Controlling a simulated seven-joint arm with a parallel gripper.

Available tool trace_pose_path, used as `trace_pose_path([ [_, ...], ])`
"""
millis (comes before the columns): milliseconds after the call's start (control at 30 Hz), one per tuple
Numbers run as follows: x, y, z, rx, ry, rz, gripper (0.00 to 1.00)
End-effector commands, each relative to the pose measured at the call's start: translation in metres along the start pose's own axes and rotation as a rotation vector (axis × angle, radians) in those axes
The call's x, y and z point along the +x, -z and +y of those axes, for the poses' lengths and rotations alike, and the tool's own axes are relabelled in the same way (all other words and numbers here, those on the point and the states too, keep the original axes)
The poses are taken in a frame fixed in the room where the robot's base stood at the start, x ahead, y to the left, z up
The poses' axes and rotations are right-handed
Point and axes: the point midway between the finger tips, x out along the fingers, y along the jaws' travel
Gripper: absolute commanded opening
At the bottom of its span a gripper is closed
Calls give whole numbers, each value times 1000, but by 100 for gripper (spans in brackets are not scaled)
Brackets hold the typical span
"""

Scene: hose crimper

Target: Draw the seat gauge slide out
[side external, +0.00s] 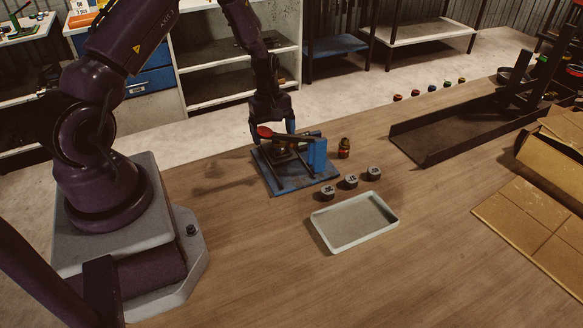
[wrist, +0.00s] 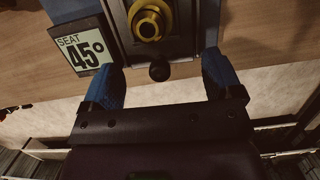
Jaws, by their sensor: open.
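The hose crimper (side external: 290,182) stands on a blue base plate on the wooden table, with a blue block and a red-ended lever (side external: 264,132). In the wrist view a dark round knob (wrist: 159,71) sits at the near end of a grey slide (wrist: 180,48), which bears a yellow ring-shaped part (wrist: 150,22). A "SEAT 45°" label (wrist: 83,48) lies left of it. My gripper (wrist: 163,64) is open, its blue fingers either side of the knob with gaps visible on both sides. In the side view my gripper (side external: 272,134) is over the crimper's back part, partly hiding it.
Several round grey pieces (side external: 351,181) stand in a row right of the crimper, near a pale tray (side external: 355,222). A long dark tray (side external: 450,135) lies farther right.

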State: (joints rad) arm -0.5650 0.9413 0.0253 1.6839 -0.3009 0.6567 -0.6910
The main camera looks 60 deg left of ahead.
Motion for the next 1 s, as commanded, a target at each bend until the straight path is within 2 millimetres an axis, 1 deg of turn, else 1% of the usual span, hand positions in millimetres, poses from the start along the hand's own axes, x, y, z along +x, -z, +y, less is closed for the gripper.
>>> trace_pose_path([
  [333,-2,0,0,0,0,0,85],
  [1000,-48,-9,0,0,0,1,85],
])
